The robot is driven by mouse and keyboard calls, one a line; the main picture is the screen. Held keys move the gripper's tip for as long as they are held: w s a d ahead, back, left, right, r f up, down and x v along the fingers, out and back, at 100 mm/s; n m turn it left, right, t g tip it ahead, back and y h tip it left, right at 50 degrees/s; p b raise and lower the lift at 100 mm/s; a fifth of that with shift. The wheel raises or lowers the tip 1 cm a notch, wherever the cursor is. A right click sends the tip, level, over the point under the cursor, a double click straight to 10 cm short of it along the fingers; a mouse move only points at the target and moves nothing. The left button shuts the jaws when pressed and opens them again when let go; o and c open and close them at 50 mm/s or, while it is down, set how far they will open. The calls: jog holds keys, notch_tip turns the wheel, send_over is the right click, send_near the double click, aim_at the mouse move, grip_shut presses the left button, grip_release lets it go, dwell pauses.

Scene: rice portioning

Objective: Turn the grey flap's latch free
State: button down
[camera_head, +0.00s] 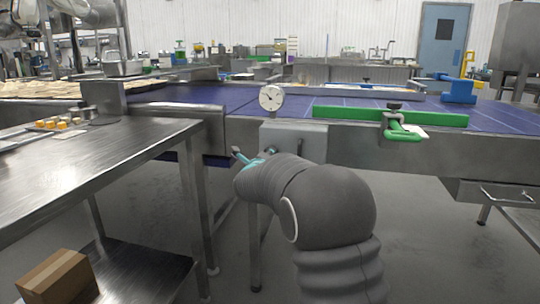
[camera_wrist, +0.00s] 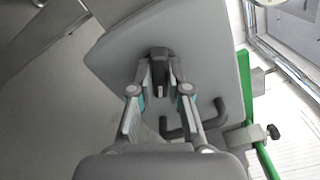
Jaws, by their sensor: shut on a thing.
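The grey flap (camera_head: 292,133) is a flat plate on the side of the conveyor frame, below a round dial gauge. It fills the middle of the wrist view (camera_wrist: 212,62). The dark latch (camera_wrist: 159,54) sits on the flap between my fingertips. My gripper (camera_wrist: 160,75) is shut on the latch, one finger on each side. Part of the latch is hidden by the fingers. In the head view my gripper (camera_head: 264,156) is at the flap's left lower part, mostly covered by my arm. A dark bent handle (camera_wrist: 190,122) also shows on the flap in the wrist view.
The dial gauge (camera_head: 271,97) stands above the flap. A green rail (camera_head: 440,119) with a clamp knob (camera_head: 394,105) runs along the blue conveyor (camera_head: 500,114) to the right. A steel table (camera_head: 85,175) stands close on the left, with a cardboard box (camera_head: 57,276) on its lower shelf.

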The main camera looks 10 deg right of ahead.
jog(key=shift+n+p, duration=0.95)
jog(key=shift+n, duration=0.65)
jog(key=shift+n+p, duration=0.6)
jog(key=shift+n, duration=0.4)
jog(key=shift+c, duration=0.4)
grip_release()
